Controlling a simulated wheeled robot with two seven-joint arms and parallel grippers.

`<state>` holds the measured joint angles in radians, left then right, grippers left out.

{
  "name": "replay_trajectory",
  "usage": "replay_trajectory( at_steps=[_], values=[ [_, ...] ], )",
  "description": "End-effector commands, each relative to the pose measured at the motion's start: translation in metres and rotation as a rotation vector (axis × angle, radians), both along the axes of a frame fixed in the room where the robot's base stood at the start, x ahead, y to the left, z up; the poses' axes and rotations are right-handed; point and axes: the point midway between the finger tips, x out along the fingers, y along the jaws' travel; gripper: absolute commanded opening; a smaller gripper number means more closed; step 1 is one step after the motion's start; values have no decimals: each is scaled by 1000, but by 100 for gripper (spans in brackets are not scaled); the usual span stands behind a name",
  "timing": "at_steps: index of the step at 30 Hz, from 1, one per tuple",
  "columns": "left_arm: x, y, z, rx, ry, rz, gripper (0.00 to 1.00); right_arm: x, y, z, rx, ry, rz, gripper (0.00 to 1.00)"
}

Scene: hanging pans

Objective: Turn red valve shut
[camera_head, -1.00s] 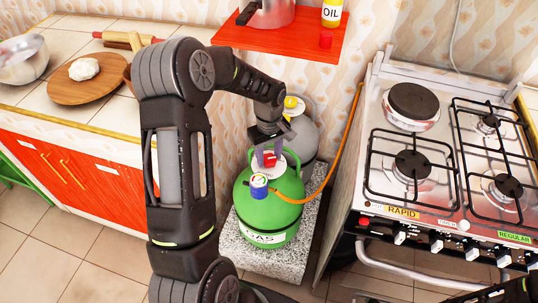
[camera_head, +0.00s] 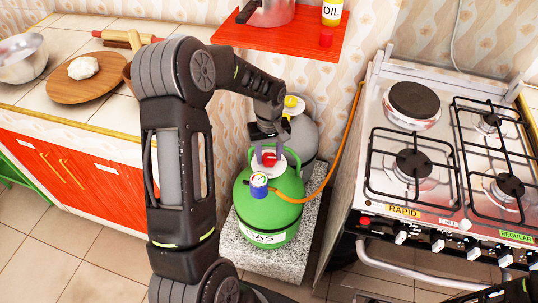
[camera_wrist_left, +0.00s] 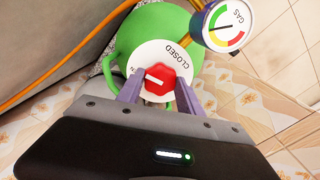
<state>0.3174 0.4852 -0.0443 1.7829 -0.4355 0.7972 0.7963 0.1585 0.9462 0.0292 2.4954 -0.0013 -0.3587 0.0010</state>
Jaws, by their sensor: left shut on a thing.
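The red valve (camera_wrist_left: 167,76) is a knob on a white round plate atop the green gas cylinder (camera_head: 267,219). It also shows in the head view (camera_head: 269,157). My left gripper (camera_wrist_left: 159,90) is shut on the valve, with a purple-grey finger on each side. In the wrist view the knob's white mark points left, toward partly hidden letters at the plate's edge; the word CLOSED is at the plate's upper right. A pressure gauge (camera_wrist_left: 225,25) stands beside the plate. My right gripper is not in view.
An orange hose (camera_head: 328,175) runs from the cylinder up past the stove (camera_head: 440,150). A grey cylinder (camera_head: 303,138) stands close behind the green one. A red shelf (camera_head: 285,38) overhangs at the back. Both cylinders stand on a stone slab (camera_head: 297,247).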

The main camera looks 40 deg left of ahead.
Motion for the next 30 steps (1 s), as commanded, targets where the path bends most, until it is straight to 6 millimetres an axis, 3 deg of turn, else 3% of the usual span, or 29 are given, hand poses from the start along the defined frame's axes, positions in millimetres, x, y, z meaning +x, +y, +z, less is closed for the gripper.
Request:
replay_trajectory(
  at_steps=[30],
  values=[
    [1, 0, 1, 0, -2, -954, 3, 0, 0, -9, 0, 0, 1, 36]
  ],
)
